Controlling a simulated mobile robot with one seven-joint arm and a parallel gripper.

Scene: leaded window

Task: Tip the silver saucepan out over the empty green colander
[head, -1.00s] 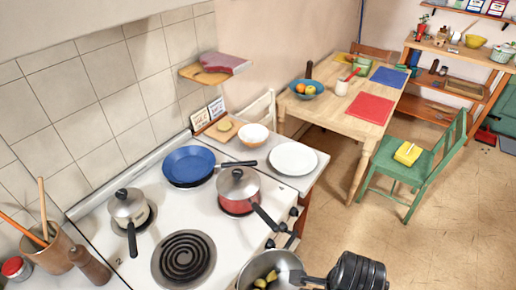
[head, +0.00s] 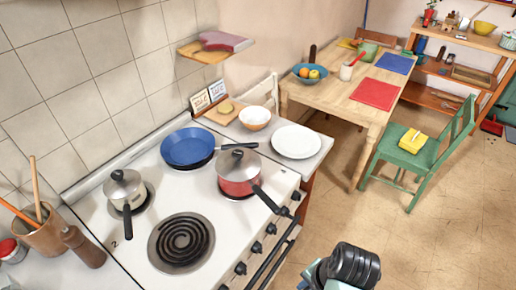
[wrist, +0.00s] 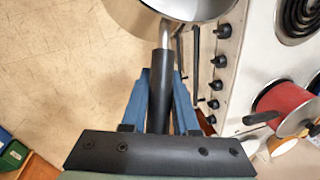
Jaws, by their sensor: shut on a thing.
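My gripper (wrist: 161,76) is shut on the black handle of the silver saucepan (wrist: 185,8). The pan's body is cut off by the top edge of the wrist view, and its inside is hidden. In the head view only part of my wrist shows at the bottom edge; the held pan is out of view there. A pale green, basket-like vessel (head: 509,41) stands on the shelf at the far right, possibly the colander. A green thing (head: 367,52) is on the wooden table. I cannot tell if either is empty.
The white stove (head: 135,260) holds a lidded silver pot (head: 124,188), a red lidded pan (head: 238,180) and a blue frying pan (head: 188,147). A green chair (head: 430,165) stands by the wooden table (head: 335,98). Open floor (head: 430,250) lies right of the stove.

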